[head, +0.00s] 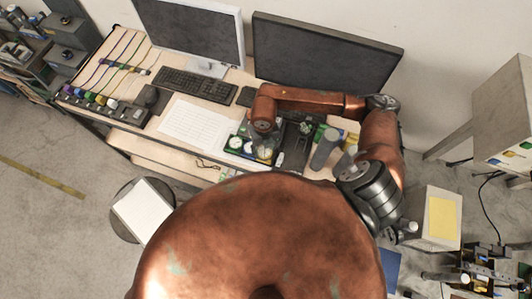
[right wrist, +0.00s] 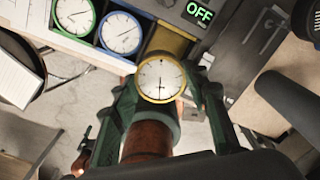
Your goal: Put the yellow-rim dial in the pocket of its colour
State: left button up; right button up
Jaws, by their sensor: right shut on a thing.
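The yellow-rim dial (right wrist: 160,79), with a white face, is between the green fingers of my right gripper (right wrist: 165,100), which is shut on it in the right wrist view. The yellow pocket (right wrist: 171,42) lies just beyond the dial and looks empty, its near part hidden by the dial. The gap between dial and pocket cannot be judged. A green-rim dial (right wrist: 75,14) and a blue-rim dial (right wrist: 121,33) sit in their own coloured pockets to the left. In the head view my right gripper (head: 264,145) is over the dial tray's right end. My left gripper is not in view.
A lit OFF sign (right wrist: 198,12) stands beside the yellow pocket on a dark panel. Dark cylinders (right wrist: 285,100) stand at the right. Paper sheets (head: 195,125) lie left of the tray, with a keyboard (head: 195,84) and monitors behind.

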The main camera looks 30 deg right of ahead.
aim_at(266, 151)
jog(key=shift+w+d+f+b, duration=0.35)
jog(key=shift+d+f, duration=0.25)
jog(key=shift+f, duration=0.2)
notch_tip(266, 151, down, 4)
jog(key=shift+w+d+r+b, duration=0.15)
jog(key=shift+r+b, duration=0.05)
jog(key=shift+b, duration=0.7)
jog(key=shift+r, duration=0.1)
jog(key=o, duration=0.9)
jog(key=shift+f, duration=0.2)
jog(key=shift+c, duration=0.2)
jog(key=shift+o, duration=1)
jog(key=shift+r, duration=0.2)
